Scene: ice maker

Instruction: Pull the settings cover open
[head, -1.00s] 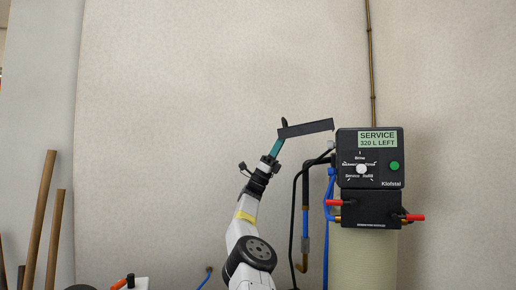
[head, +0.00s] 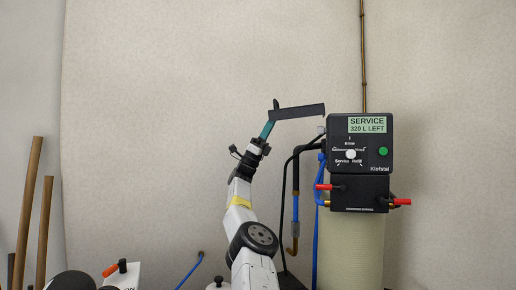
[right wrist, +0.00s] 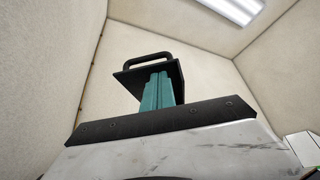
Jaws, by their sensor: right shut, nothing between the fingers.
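A dark flat panel (head: 298,111) with a dark handle-like tip on its left end stands out just left of the black control box; I take it for the settings cover. My right gripper (head: 267,130), with teal fingers, reaches up to the panel's left end from below. In the right wrist view, the shut teal fingers (right wrist: 157,92) stand in front of a tilted black plate (right wrist: 130,82) with a black handle (right wrist: 148,57) on its far side. The fingers hold nothing; whether they touch the plate I cannot tell. My left gripper is not in view.
The control box (head: 360,143) has a white dial, a green button and a "SERVICE 320 L LEFT" display. Red-handled valves (head: 400,202) and blue hoses (head: 319,180) sit below and beside it. Brown poles (head: 30,205) stand at the left. The wall between is clear.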

